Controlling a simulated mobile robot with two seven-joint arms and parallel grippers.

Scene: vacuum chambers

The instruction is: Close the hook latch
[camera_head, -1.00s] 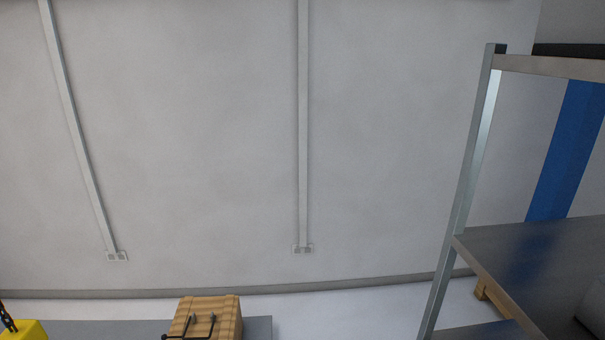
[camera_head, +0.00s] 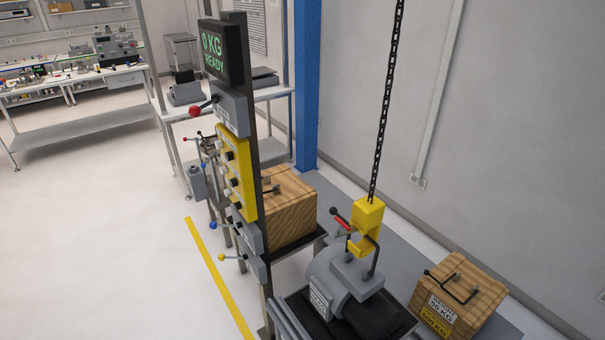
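A yellow hook (camera_head: 366,216) hangs from a black chain (camera_head: 385,110) right of the centre. A red latch lever (camera_head: 342,222) with a black knob sticks out to the upper left of the hook, apart from its body at the knob end. Below the hook stands a grey cylindrical load (camera_head: 335,280) with a dark lifting bail (camera_head: 374,262) rising beside the hook. The hook's yellow lower part overlaps the bail; I cannot tell whether the bail sits inside it. Neither of my grippers is in view.
A post carries a display reading "0 KG READY" (camera_head: 213,50) and a yellow control panel (camera_head: 236,172) with levers. Wooden crates stand behind the post (camera_head: 290,215) and at the lower right (camera_head: 470,290). Open floor (camera_head: 110,230) lies to the left.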

